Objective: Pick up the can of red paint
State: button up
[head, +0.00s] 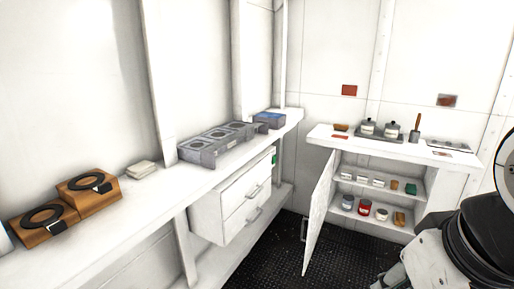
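A small can with a red body (365,208) stands upright on the lower shelf of an open white cabinet at the right in the head view; I take it for the can of red paint. White or pale cans (348,202) (382,214) stand close on both sides of it. An orange-brown item (399,218) is further right on that shelf. Part of my arm fills the lower right corner. My gripper's fingers do not show.
The cabinet door (319,214) stands open on the left of the shelves. The upper shelf (376,176) holds several small containers and a green item. The cabinet top holds pots. A long white counter (140,199) with drawers runs along the left wall. Dark floor (345,250) is clear before the cabinet.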

aim_at(365, 207)
jog(key=i+z, duration=0.15)
jog(key=i, duration=0.4)
jog(key=i+j+z, duration=0.1)
jog(key=i, duration=0.4)
jog(key=i+j+z, duration=0.15)
jog(key=i, duration=0.4)
jog(key=i+j+z, duration=0.15)
jog(key=i, duration=0.35)
jog(key=j, duration=0.1)
